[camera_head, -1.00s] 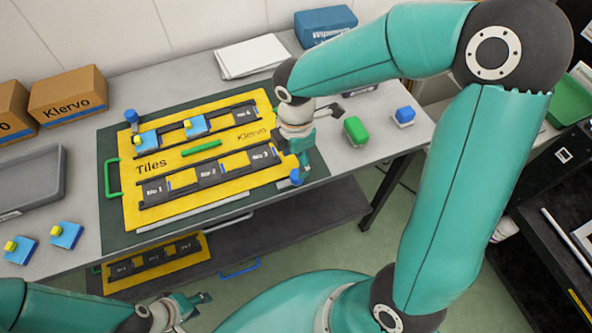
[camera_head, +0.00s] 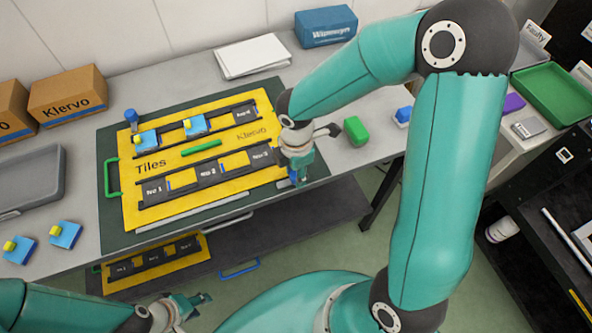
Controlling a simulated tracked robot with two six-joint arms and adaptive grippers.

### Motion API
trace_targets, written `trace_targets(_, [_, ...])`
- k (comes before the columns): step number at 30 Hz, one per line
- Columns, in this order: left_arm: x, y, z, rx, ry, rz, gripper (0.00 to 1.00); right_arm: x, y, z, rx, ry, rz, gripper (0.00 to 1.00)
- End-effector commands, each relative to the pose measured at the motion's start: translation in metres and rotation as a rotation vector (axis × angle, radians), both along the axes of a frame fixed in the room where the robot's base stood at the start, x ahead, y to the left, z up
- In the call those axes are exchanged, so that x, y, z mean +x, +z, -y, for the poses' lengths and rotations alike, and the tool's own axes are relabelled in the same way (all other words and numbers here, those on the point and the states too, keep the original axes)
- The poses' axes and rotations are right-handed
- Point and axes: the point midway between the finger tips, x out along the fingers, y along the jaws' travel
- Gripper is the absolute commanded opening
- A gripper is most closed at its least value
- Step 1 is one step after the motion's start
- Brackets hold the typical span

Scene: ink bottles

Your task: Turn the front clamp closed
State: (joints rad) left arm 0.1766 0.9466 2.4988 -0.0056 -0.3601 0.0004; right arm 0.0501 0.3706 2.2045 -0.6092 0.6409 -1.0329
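The yellow tile board (camera_head: 140,212) lies on a dark green mat on the table. The front clamp (camera_head: 292,183), with a blue part, is at the board's near right corner, mostly hidden by my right gripper. My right gripper (camera_head: 298,176) points down directly at this clamp, with its fingers around or against it; whether they are shut on it cannot be seen. A second clamp (camera_head: 131,117) with a blue knob stands at the board's far left corner. My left gripper (camera_head: 200,303) is low at the bottom of the view, away from the board, and looks open and empty.
A grey tray (camera_head: 35,180) and cardboard boxes (camera_head: 68,93) stand at left. A green block (camera_head: 356,130) is right of my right gripper.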

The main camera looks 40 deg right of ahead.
Motion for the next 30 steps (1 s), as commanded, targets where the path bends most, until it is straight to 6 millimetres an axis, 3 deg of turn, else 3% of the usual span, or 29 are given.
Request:
trace_targets(1, [0.000,0.000,0.000,0.000,0.000,0.000,0.40,0.000,0.000,0.000,0.000,0.000,0.001,0.13])
trace_targets(4, [0.000,0.000,0.000,0.000,0.000,0.000,0.40,0.000,0.000,0.000,0.000,0.000,0.001,0.00])
trace_targets(17, [0.000,-0.009,0.000,0.000,0.000,0.000,0.40,0.001,-0.001,0.000,0.000,-0.083,0.004,0.00])
trace_targets(30, [0.000,-0.040,0.000,0.000,0.000,0.000,0.40,0.003,-0.003,0.000,0.000,-0.432,0.007,0.00])
